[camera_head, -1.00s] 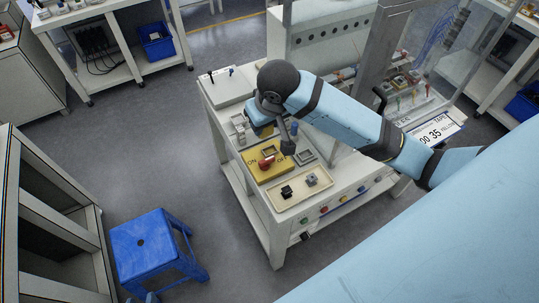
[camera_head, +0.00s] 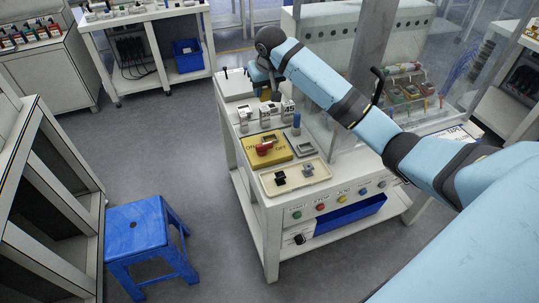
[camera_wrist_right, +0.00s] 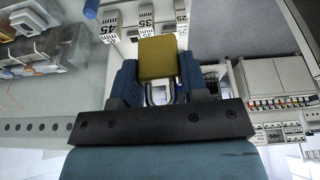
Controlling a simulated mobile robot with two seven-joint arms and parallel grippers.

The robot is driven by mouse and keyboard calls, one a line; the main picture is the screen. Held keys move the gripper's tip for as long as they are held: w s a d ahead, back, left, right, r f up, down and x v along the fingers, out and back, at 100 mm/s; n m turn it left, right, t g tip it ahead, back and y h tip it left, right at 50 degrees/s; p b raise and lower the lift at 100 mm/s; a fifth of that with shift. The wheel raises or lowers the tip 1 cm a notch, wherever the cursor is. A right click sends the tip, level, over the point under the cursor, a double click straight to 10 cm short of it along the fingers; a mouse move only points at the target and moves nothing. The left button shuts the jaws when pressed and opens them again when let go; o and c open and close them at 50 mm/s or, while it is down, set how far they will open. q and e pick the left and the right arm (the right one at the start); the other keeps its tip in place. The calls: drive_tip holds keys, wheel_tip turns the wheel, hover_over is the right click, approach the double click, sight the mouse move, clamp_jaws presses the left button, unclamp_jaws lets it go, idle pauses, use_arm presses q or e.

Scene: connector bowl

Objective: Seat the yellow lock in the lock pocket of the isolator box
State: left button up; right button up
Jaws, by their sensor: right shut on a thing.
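The yellow lock (camera_wrist_right: 157,57) shows in the right wrist view, gripped between the blue fingers of my right gripper (camera_wrist_right: 157,72). Its metal shackle points back toward the palm. In the head view my right gripper (camera_head: 268,91) is over the far part of the bench, behind the isolator box and apart from it. The lock is hard to make out there. The yellow isolator box (camera_head: 279,155) lies on the bench top with a red handle (camera_head: 265,148) on it. I cannot make out its lock pocket clearly. My left gripper is not in view.
Numbered grey blocks (camera_wrist_right: 146,20) stand near the lock in the wrist view. On the bench (camera_head: 228,112), a shallow tray (camera_head: 310,182) with small dark parts lies in front of the box. A transparent panel and post stand right. A blue stool (camera_head: 137,228) is on the floor.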

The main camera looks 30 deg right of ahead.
drive_tip(key=shift+m, duration=0.3)
drive_tip(key=x, duration=0.5)
drive_tip(key=s+d+x, duration=0.1)
drive_tip(key=x, duration=0.4)
drive_tip(key=s+d+b+x, duration=0.1)
drive_tip(key=x, duration=0.4)
drive_tip(key=shift+w+d+f, duration=0.15)
drive_tip(key=shift+d+f, duration=0.05)
drive_tip(key=shift+f, duration=2.95)
drive_tip(key=o, duration=1)
drive_tip(key=shift+f, duration=0.1)
